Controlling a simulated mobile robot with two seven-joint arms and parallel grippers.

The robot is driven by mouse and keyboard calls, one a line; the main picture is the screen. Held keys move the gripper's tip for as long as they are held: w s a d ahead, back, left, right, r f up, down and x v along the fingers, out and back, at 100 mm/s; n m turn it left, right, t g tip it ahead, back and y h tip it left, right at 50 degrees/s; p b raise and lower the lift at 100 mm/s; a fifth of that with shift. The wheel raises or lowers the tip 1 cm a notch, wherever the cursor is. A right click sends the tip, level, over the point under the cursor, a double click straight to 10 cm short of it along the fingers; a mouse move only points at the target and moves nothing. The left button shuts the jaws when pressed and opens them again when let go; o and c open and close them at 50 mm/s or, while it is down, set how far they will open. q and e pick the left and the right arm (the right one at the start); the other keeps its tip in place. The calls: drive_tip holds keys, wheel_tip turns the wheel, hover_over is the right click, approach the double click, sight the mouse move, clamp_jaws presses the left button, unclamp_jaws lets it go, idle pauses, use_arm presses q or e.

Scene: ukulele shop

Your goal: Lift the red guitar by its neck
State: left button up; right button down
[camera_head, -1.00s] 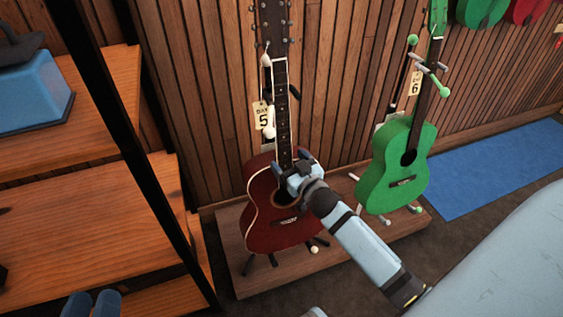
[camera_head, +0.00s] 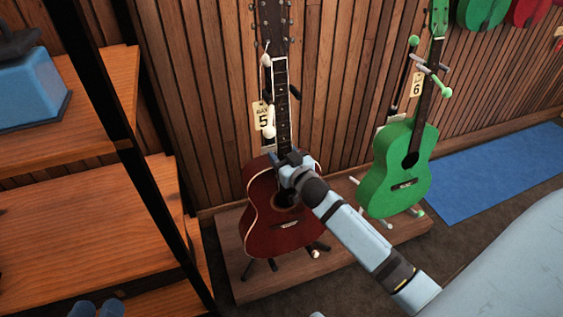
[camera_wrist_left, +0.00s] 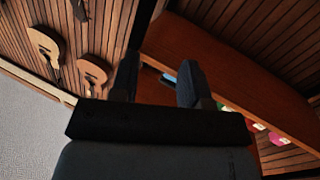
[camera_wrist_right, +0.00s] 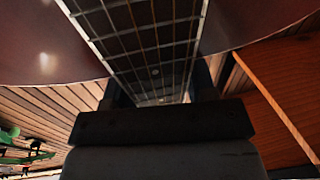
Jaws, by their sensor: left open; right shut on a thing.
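The red guitar (camera_head: 262,230) stands upright on a dark stand on a low wooden platform, its dark neck (camera_head: 282,118) rising in front of the slatted wall. My right gripper (camera_head: 286,160) is shut on the neck, low down where it meets the body. In the right wrist view the neck's frets and strings (camera_wrist_right: 145,45) run down between the fingers, with the red body (camera_wrist_right: 40,45) on both sides. The fingertips are largely hidden there. My left gripper (camera_head: 96,308) is open and empty at the lower left, and its fingers (camera_wrist_left: 157,80) stand apart in the left wrist view.
A green guitar (camera_head: 395,180) stands to the right on the same platform (camera_head: 345,255). A wooden shelf (camera_head: 70,215) with a dark post (camera_head: 120,125) is close on the left. A tag marked 5 (camera_head: 262,115) hangs beside the red guitar's neck. A blue mat (camera_head: 485,175) lies at the right.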

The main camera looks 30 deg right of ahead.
sight(283, 135)
drive_tip(key=shift+r, duration=0.15)
drive_tip(key=shift+s+r+p, duration=0.1)
drive_tip(key=shift+r+p, duration=0.25)
drive_tip(key=shift+p, duration=0.15)
wheel_tip(283, 135, up, 6)
drive_tip(key=p, duration=0.3)
drive_tip(key=shift+r, duration=0.15)
drive_tip(key=shift+s+a+p, duration=0.1)
drive_tip(key=shift+s+p, duration=0.2)
drive_tip(key=shift+s, duration=0.05)
use_arm(q)
wheel_tip(283, 135, up, 8)
drive_tip(key=t+p, duration=0.2)
drive_tip(key=t, duration=0.1)
drive_tip(key=f, duration=0.1)
drive_tip(key=a+f+g+y+p, duration=0.1)
drive_tip(key=f, duration=0.1)
drive_tip(key=a+f+n+g+y, duration=0.1)
drive_tip(key=f, duration=0.1)
drive_tip(key=shift+a+f+p, duration=0.15)
drive_tip(key=shift+p, duration=0.2)
use_arm(e)
drive_tip(key=s+a, duration=0.4)
drive_tip(key=s, duration=1.4)
drive_tip(key=shift+s+a, duration=0.2)
drive_tip(key=shift+s, duration=0.05)
